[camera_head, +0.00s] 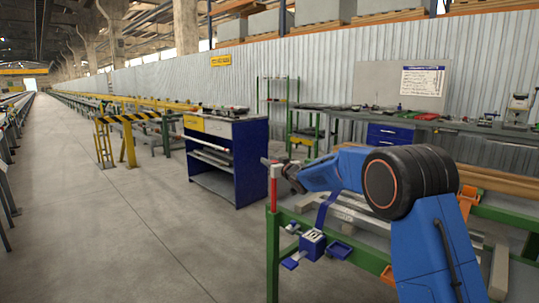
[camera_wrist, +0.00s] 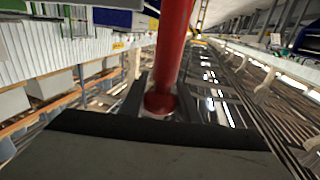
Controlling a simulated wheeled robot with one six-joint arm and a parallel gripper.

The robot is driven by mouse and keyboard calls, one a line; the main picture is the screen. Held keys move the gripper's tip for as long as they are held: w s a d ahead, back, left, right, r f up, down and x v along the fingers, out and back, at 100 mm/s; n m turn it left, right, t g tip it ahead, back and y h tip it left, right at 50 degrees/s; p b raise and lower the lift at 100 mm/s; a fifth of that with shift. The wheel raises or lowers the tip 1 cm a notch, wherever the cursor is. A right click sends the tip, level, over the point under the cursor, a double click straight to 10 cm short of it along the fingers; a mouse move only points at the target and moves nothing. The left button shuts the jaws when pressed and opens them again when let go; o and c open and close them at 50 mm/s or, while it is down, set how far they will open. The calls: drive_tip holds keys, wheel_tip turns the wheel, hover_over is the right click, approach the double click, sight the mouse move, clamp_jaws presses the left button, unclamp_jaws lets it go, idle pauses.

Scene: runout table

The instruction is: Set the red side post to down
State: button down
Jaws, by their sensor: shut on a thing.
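The red side post (camera_head: 274,196) stands upright at the near left corner of the green-framed table (camera_head: 272,260), with a pale grey cap at its top. My gripper (camera_head: 276,166) is at the top of the post, reaching in from the right, and is shut on it. In the wrist view the red post (camera_wrist: 174,45) runs from the top edge down to between my dark gripper fingers (camera_wrist: 160,103). The post's far part lies beyond the picture edge there, and the fingers' contact is partly hidden.
A blue vise-like clamp (camera_head: 312,243) sits on the table frame below my arm. Metal bars (camera_head: 350,210) lie on the table. A blue cabinet (camera_head: 249,163) stands behind to the left. The concrete floor (camera_head: 130,230) at left is clear.

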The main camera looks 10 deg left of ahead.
wheel_tip(320, 180, down, 12)
idle(0.3)
drive_tip(key=c, duration=1.3)
unclamp_jaws()
drive_tip(key=shift+c, duration=0.2)
drive_tip(key=v, duration=1.7)
drive_tip(key=shift+s+d, duration=0.15)
drive_tip(key=shift+d, duration=0.05)
